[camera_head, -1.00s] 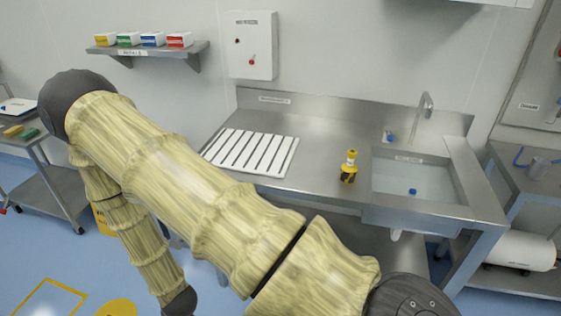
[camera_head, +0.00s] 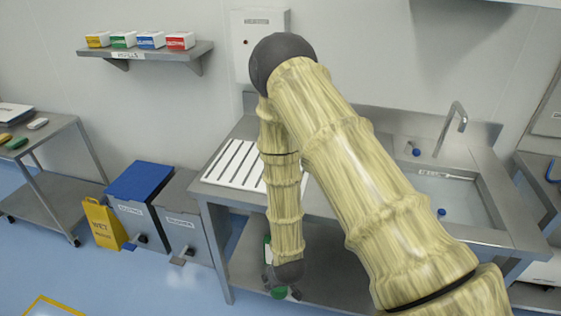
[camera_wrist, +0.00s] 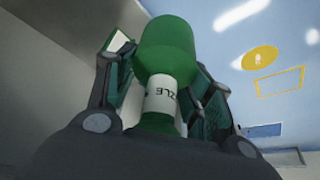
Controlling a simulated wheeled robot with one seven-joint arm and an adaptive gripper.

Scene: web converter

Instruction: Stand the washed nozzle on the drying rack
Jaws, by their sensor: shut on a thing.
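My gripper (camera_head: 283,291) hangs low in front of the bench, below the level of its top, in the head view. It is shut on a green nozzle (camera_head: 278,293). In the wrist view the fingers of my gripper (camera_wrist: 160,88) hold the nozzle (camera_wrist: 168,50) from both sides; it has a wide green end and a white band with letters ending "ZLE". The drying rack (camera_head: 232,160), a white slatted mat, lies on the left of the steel bench. My arm covers its right part.
The steel bench (camera_head: 330,208) has a sink (camera_head: 455,203) at right with a tap. Blue (camera_head: 140,183) and grey bins stand left of the bench, beside a yellow wet-floor sign (camera_head: 103,223). A green-and-white thing (camera_head: 267,247) shows behind my arm, below the bench top.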

